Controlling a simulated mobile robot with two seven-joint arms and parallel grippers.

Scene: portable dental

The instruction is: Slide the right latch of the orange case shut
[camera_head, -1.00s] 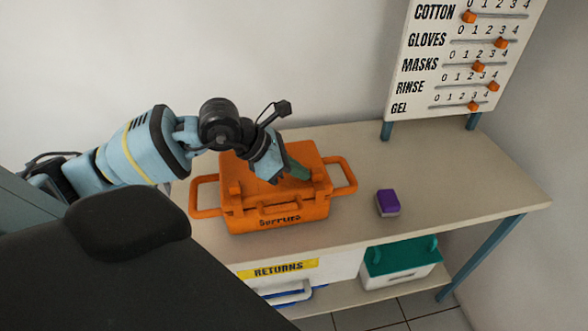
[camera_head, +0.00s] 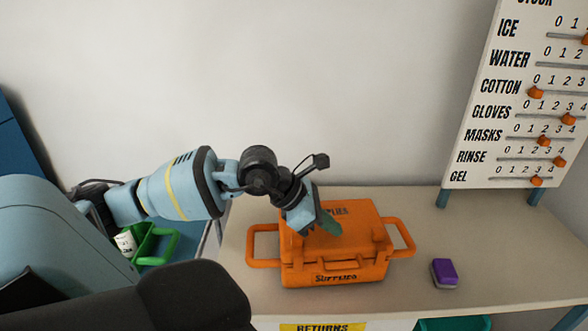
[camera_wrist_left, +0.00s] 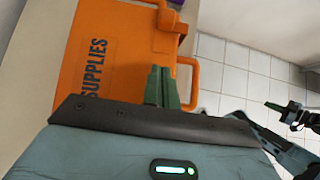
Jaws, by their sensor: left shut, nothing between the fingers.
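The orange case (camera_head: 333,262) stands on the table with its lid down, and its lid with SUPPLIES lettering fills the left of the left wrist view (camera_wrist_left: 95,65). The right latch (camera_head: 377,236) is a small orange block at the case's front right. It also shows in the left wrist view (camera_wrist_left: 166,42), beyond my fingertips; I cannot tell how far it is slid. My left gripper (camera_head: 330,226) is over the lid, left of the right latch. Its green fingers (camera_wrist_left: 162,88) are together and empty.
A purple and grey block (camera_head: 444,272) lies right of the case. The case has side handles (camera_head: 402,238) and a front handle. A board with orange sliders (camera_head: 525,110) stands at the back right. A green container (camera_head: 155,243) is at the left. The table right of the block is clear.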

